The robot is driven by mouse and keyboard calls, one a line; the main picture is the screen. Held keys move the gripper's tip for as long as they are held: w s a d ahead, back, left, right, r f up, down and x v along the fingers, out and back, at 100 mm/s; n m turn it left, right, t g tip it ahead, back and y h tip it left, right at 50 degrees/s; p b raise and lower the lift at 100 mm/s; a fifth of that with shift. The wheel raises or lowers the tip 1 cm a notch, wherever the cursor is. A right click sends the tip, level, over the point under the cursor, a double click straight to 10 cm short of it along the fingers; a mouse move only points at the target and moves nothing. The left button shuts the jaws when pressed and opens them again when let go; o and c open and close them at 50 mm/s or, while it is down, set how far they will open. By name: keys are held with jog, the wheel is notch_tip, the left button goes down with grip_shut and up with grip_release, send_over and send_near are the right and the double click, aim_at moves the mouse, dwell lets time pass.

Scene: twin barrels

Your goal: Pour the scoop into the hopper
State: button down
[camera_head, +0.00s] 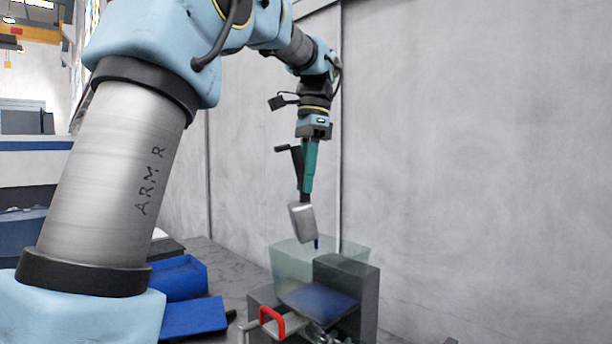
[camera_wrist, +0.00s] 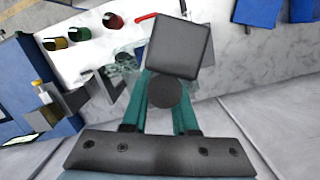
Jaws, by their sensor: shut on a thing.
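My gripper (camera_head: 307,188) has teal fingers shut on the scoop (camera_head: 302,222), above the hopper. The scoop has a grey metal bowl, hanging tilted steeply with its lower end near the hopper's open top. A small dark blue streak shows just below the bowl; I cannot tell if it is falling material. The hopper (camera_head: 290,262) is a translucent, greenish box on a dark grey body, with blue showing low inside. In the wrist view my gripper (camera_wrist: 167,95) holds the scoop (camera_wrist: 180,45), whose dark square back hides much of what lies beyond. The scoop's contents are hidden.
A red handle (camera_head: 272,322) stands at the hopper's front. Blue bins (camera_head: 180,278) lie to its left. The wrist view shows several coloured round containers, including a red one (camera_wrist: 113,20), on a pale surface. A grey wall (camera_head: 470,150) rises behind the hopper.

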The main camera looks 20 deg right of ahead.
jog(key=shift+d+r+y+p, duration=0.15)
jog(key=shift+d+y+p, duration=0.75)
jog(key=shift+p, duration=0.85)
